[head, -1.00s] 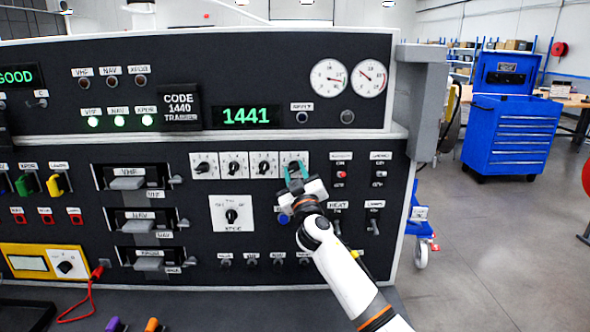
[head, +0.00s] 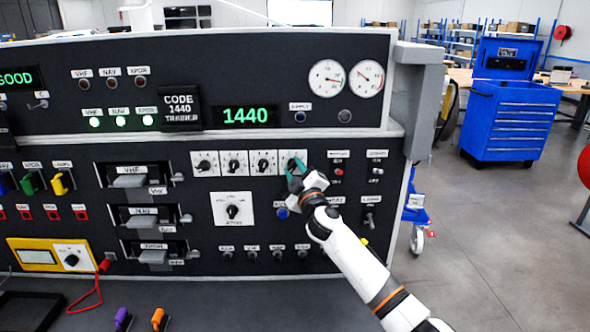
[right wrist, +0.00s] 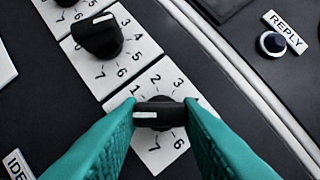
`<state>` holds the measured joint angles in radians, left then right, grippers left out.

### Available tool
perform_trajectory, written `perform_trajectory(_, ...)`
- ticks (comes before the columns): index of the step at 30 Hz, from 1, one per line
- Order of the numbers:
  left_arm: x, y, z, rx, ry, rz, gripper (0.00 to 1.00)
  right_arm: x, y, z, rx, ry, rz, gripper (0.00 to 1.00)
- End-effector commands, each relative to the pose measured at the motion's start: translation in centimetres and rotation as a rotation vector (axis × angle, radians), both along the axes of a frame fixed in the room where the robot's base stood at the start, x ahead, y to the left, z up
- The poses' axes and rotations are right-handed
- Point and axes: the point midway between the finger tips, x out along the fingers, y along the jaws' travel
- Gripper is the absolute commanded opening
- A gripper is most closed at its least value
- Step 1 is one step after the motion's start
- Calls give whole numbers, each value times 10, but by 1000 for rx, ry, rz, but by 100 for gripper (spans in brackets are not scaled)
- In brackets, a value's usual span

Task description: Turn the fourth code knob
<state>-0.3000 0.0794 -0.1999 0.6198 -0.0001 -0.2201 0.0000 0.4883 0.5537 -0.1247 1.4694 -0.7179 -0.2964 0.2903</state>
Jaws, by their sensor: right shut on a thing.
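The fourth code knob (right wrist: 160,115) is a black knob on a white numbered plate, at the right end of the row of code knobs. In the head view its plate (head: 292,158) shows just above my gripper. My right gripper (head: 294,176) has teal fingers, which also show in the right wrist view (right wrist: 158,118) on both sides of the knob, shut on it. The green display (head: 246,116) reads 1440. The black placard (head: 180,107) reads CODE 1440. My left gripper is not in view.
The third code knob (right wrist: 98,38) is close beside the fourth. Toggle switches (head: 377,171) stand just right of my gripper. A larger knob (head: 232,211) is below the row. A blue tool cabinet (head: 508,120) stands far right, with open floor around it.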

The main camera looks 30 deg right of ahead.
Motion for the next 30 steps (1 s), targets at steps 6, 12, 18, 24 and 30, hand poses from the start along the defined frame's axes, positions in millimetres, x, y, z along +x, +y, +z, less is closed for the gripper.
perform_trajectory(6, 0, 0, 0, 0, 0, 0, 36, 0, 0, -1, -4, 3, 0, 33)
perform_trajectory(12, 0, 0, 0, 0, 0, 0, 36, 0, 0, -1, -3, 1, 0, 53)
perform_trajectory(18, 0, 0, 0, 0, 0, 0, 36, 0, 0, -1, -2, 0, 0, 53)
perform_trajectory(24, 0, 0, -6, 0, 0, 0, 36, -17, 4, -7, -4, 1, 0, 53)
perform_trajectory(30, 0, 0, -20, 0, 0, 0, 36, -56, 14, -20, -4, 3, 2, 53)
